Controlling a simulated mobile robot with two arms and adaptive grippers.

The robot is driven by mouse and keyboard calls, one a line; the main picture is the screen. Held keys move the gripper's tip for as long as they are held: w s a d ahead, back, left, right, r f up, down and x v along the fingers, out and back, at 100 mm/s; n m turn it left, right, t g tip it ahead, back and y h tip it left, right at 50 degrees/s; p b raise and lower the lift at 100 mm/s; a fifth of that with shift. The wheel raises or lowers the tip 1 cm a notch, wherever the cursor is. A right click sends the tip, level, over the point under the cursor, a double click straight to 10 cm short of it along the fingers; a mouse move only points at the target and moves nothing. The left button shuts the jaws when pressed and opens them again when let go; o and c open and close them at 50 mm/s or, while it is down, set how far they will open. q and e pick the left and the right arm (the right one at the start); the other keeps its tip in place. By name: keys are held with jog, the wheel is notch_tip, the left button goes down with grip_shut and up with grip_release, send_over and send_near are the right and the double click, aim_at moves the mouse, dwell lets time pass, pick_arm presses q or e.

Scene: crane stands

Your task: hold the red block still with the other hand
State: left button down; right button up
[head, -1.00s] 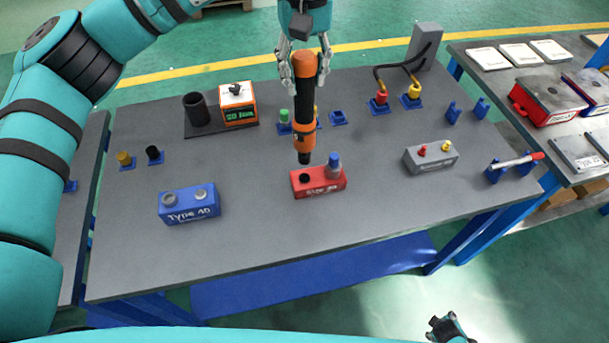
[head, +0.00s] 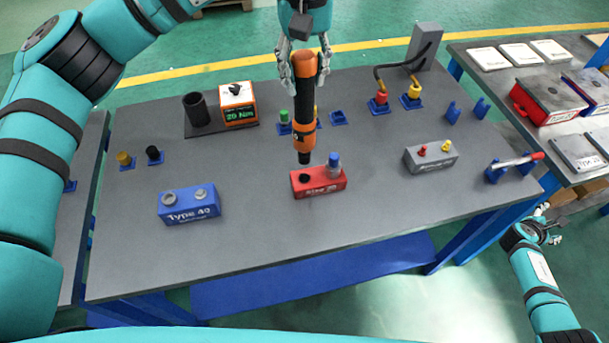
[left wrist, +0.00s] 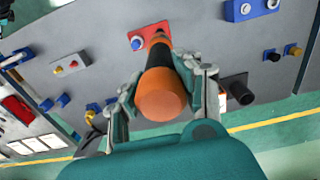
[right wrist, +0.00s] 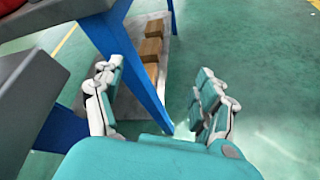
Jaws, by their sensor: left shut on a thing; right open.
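The red block (head: 320,184) sits on the grey table, with a black round spot at its left and a blue-topped peg at its right. My left gripper (head: 304,75) is shut on an orange and black tool (head: 304,110), held upright with its black tip at or just above the block's left spot; contact is unclear. In the left wrist view the tool (left wrist: 162,92) hides part of the red block (left wrist: 148,36). My right gripper (head: 547,225) is open and empty, off the table's right front corner and away from the block. The right wrist view shows its fingers (right wrist: 155,95) apart.
A blue block (head: 190,206) stands left of the red one, and a grey block (head: 431,157) stands to its right. The table (head: 260,240) is clear in front of the red block.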

jog(key=w+r+m+h, duration=0.15)
jog(key=w+r, duration=0.25)
jog(key=r, duration=0.5)
jog(key=w+a+r+m+g, duration=0.15)
jog(key=w+r, duration=0.25)
jog(key=r, duration=0.5)
jog(key=w+r+m+t+h, duration=0.1)
jog(key=w+r+m, duration=0.25)
jog(key=r, duration=0.55)
jog(key=n+g+y, duration=0.7)
jog(key=n+y, duration=0.4)
jog(key=y, duration=0.7)
send_near(341, 171)
notch_tip(341, 171, down, 2)
jog(key=shift+m, duration=0.25)
jog(key=shift+a+x, duration=0.2)
jog(key=shift+x, duration=2.05)
jog(key=shift+a+x, duration=0.15)
jog(key=shift+x, duration=2.05)
jog(key=shift+r, duration=0.2)
jog(key=c, duration=1.2)
